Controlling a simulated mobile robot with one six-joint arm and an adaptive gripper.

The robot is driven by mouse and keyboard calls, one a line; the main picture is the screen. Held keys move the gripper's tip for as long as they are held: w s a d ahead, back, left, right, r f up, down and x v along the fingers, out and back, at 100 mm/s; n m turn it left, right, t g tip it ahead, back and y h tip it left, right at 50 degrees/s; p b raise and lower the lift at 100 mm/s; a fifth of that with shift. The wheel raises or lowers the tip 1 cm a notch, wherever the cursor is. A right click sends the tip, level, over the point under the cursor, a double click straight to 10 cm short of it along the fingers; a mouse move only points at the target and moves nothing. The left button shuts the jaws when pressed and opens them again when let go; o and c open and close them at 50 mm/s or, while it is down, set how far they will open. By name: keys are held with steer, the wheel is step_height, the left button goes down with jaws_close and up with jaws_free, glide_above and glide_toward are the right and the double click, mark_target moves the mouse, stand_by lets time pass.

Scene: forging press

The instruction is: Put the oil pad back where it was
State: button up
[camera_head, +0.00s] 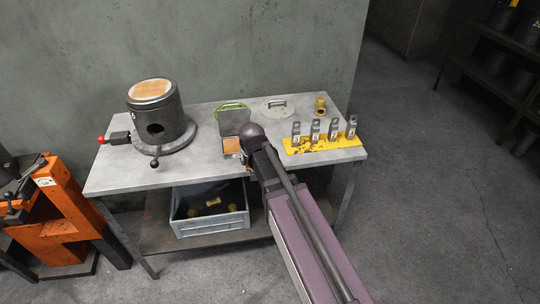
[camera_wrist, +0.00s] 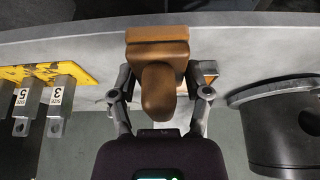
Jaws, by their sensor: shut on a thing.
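The oil pad, a brown block with a rounded knob (camera_wrist: 158,50), is in my gripper (camera_wrist: 162,92) in the wrist view. The two fingers are shut on it from either side. In the head view my gripper (camera_head: 247,158) is over the front middle of the table, and my arm hides most or all of the pad. Just left of it is a small open tin (camera_head: 231,146) with an orange-brown inside and a grey lid (camera_head: 235,122) standing up behind. Part of what looks like this tin shows beside a finger in the wrist view (camera_wrist: 209,79).
A dark cylinder with a wooden top (camera_head: 153,107) stands on the table (camera_head: 115,178) at left. A yellow rack (camera_head: 325,143) with several numbered metal blocks is at right. Behind lie a green ring (camera_head: 230,106), a grey disc (camera_head: 274,108) and a brass piece (camera_head: 320,104). A grey crate (camera_head: 212,228) sits below.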

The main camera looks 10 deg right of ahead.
stand_by(0.4)
steer(key=w+d, duration=0.2)
steer(key=w, duration=0.2)
steer(key=w+d+f+b, duration=0.1)
steer(key=w+d, duration=0.2)
steer(key=w, duration=0.1)
steer(key=w+d, duration=0.3)
steer(key=w, duration=0.1)
steer(key=shift+w+f, duration=0.1)
steer(key=shift+f, duration=0.1)
steer(key=shift+w+d, duration=0.35)
steer(key=shift+w, duration=0.2)
step_height(320, 180, down, 4)
steer(key=b, duration=0.4)
steer(key=shift+r, duration=0.15)
steer(key=o, duration=1)
